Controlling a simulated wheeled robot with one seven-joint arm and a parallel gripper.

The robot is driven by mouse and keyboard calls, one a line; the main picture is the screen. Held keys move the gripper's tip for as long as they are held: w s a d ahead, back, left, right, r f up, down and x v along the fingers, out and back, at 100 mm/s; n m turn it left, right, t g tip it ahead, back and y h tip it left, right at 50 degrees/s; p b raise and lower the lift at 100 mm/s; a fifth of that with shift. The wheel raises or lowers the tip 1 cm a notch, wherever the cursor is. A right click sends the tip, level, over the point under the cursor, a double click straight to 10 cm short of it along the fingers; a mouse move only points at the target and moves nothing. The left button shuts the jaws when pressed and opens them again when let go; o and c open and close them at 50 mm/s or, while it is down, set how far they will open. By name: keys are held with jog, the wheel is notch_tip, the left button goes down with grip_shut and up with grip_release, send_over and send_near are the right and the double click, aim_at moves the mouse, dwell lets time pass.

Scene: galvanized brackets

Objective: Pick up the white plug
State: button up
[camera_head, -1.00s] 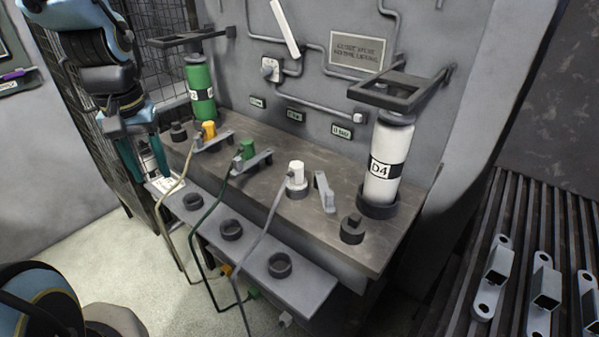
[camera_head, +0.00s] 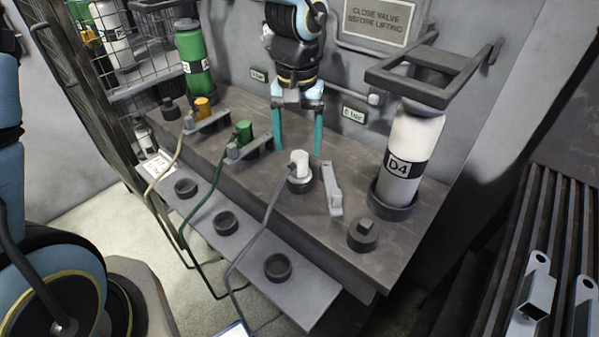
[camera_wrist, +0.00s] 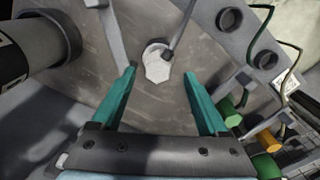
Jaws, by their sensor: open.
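The white plug (camera_head: 299,164) stands upright in a dark round socket on the brown bench, with a grey cable running from it toward the front. In the wrist view the white plug (camera_wrist: 157,64) lies ahead of and between the fingertips. My gripper (camera_head: 298,146) has its two teal fingers apart and pointing down, just behind and above the plug in the head view. In the wrist view my gripper (camera_wrist: 158,72) is open with nothing between its fingers. I cannot tell the exact height gap.
The white D4 cylinder (camera_head: 412,150) is further right. A green plug (camera_head: 243,132) and an orange plug (camera_head: 203,108) stand to the left. Empty rings, such as this ring (camera_head: 277,267), sit on the lower front shelf (camera_head: 310,290).

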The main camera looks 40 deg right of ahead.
aim_at(299, 156)
notch_tip(299, 156, down, 5)
jog(key=shift+s+f+p, duration=0.1)
jog(key=shift+s+p, duration=0.05)
jog(key=shift+p, duration=0.3)
jog(key=shift+c, duration=0.2)
grip_shut()
dwell(0.4)
